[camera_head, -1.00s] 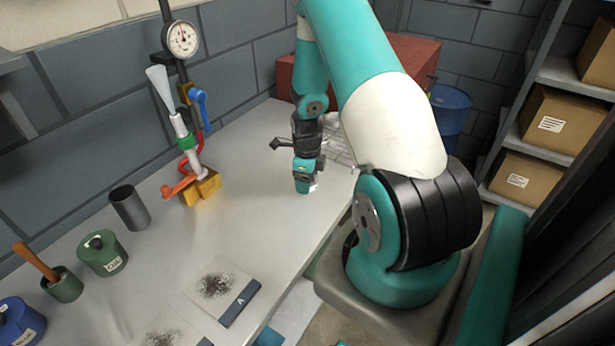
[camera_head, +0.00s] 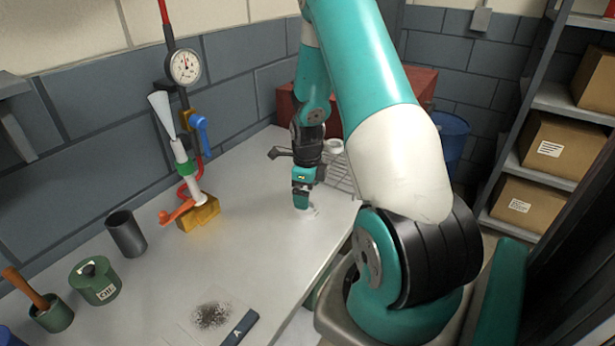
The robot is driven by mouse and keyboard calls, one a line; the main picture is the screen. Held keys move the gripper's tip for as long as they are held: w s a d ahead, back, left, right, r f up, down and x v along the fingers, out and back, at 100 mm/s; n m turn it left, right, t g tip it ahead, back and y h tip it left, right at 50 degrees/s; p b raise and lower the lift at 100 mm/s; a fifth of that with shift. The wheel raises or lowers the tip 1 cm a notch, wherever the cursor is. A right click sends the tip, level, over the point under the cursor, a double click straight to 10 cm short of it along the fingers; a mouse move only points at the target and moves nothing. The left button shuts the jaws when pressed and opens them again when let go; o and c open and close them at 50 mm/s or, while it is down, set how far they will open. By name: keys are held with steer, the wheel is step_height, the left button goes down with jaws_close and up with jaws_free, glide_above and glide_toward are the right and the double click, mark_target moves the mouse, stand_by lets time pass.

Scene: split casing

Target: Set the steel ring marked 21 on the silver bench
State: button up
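My gripper (camera_head: 302,203) points down low over the silver bench (camera_head: 235,250), near the bench's right edge. Its teal fingers are seen from the side, so I cannot tell whether they are open or shut. A small pale piece (camera_head: 312,212) shows right at the fingertips. It may be part of a ring, but its shape and any marking are too small to tell. A pale ring-shaped thing (camera_head: 333,146) sits by the wire rack behind my gripper, partly hidden by my arm. I can read no 21 on anything.
A dark cup (camera_head: 126,234), a green pot (camera_head: 95,281) and a mortar-like pot (camera_head: 52,315) stand further left. A red box (camera_head: 420,84) is behind. The bench's middle is clear.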

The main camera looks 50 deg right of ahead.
step_height(320, 180, up, 7)
steer(key=b, duration=0.1)
steer(key=a+r+n+y, duration=0.1)
steer(key=a+r+n, duration=0.3)
steer(key=a+n, duration=0.35)
steer(key=a+r+n+t, duration=0.1)
steer(key=a+r+n, duration=0.4)
steer(key=a, duration=0.4)
steer(key=a+r+n+y, duration=0.1)
steer(key=a+r+n, duration=0.2)
steer(key=a+n, duration=0.5)
steer(key=s+a+r+n+y, duration=0.1)
steer(key=s+a+r+n, duration=0.1)
steer(key=s+a+n, duration=0.5)
steer(key=s+a+r+n+g+y, duration=0.1)
steer(key=s+a+r+n, duration=0.2)
steer(key=s+a+n, duration=0.3)
steer(key=s+n, duration=0.2)
steer(key=n, duration=0.3)
steer(key=shift+a+n, duration=0.35)
steer(key=shift+a, duration=0.05)
